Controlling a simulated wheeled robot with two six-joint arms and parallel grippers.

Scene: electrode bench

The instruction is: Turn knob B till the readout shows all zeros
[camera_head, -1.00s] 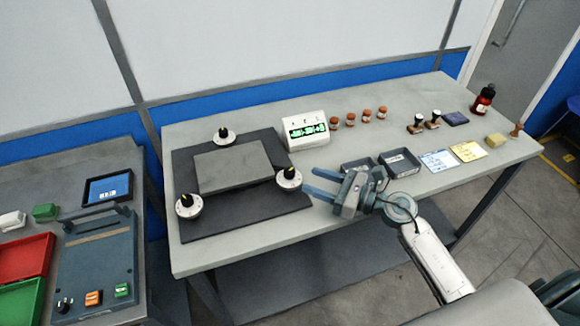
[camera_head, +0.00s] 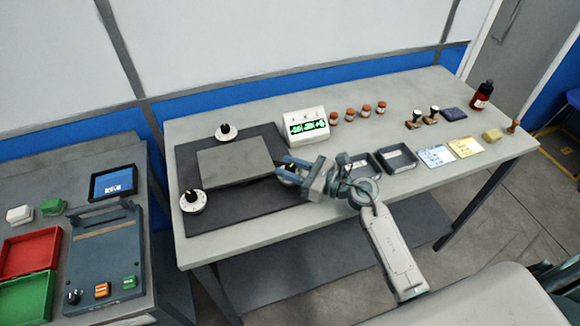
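Three white knobs with black grips stand around a grey plate (camera_head: 235,161) on a dark mat (camera_head: 235,209). One knob (camera_head: 226,132) is at the back and one (camera_head: 193,201) at the front left. The third (camera_head: 289,162), at the right, is mostly hidden by my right gripper (camera_head: 284,171). The gripper's fingers are at that knob, but I cannot tell whether they touch or grip it. Knob letters are too small to read. The white readout box (camera_head: 304,119) shows green digits (camera_head: 308,128), too small to read surely. My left gripper is out of view.
Several small brown-capped jars (camera_head: 365,111) stand right of the readout. Dark trays (camera_head: 397,159), cards (camera_head: 436,155) and a red bottle (camera_head: 482,95) lie farther right. A side bench at left holds a blue-grey device (camera_head: 103,258) and red (camera_head: 30,252) and green bins (camera_head: 28,298).

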